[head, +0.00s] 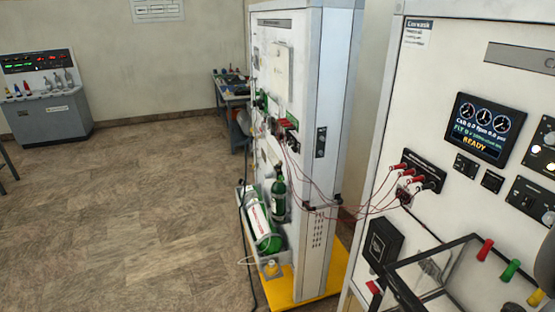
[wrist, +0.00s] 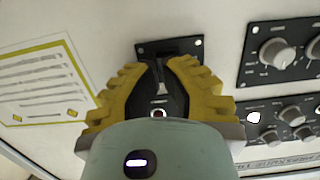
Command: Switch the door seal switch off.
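In the wrist view, a black switch plate (wrist: 170,46) with a pale screw at a corner is set in a white panel. A dark lever (wrist: 161,75) stands at its middle, with a small label and a red-ringed round part below it. Whether this is the door seal switch cannot be read. My gripper (wrist: 163,66) is right in front of the plate, its yellow ridged fingers on either side of the lever. The fingertips are close to the lever; whether they touch it is unclear. The head view does not show my gripper.
Black knob panels (wrist: 280,52) are right of the gripper, and a yellow-bordered placard (wrist: 40,78) is left. In the head view, a console with a lit READY screen (head: 482,128) stands at right. Red leads run to a cabinet (head: 333,130) with green cylinders (head: 278,198).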

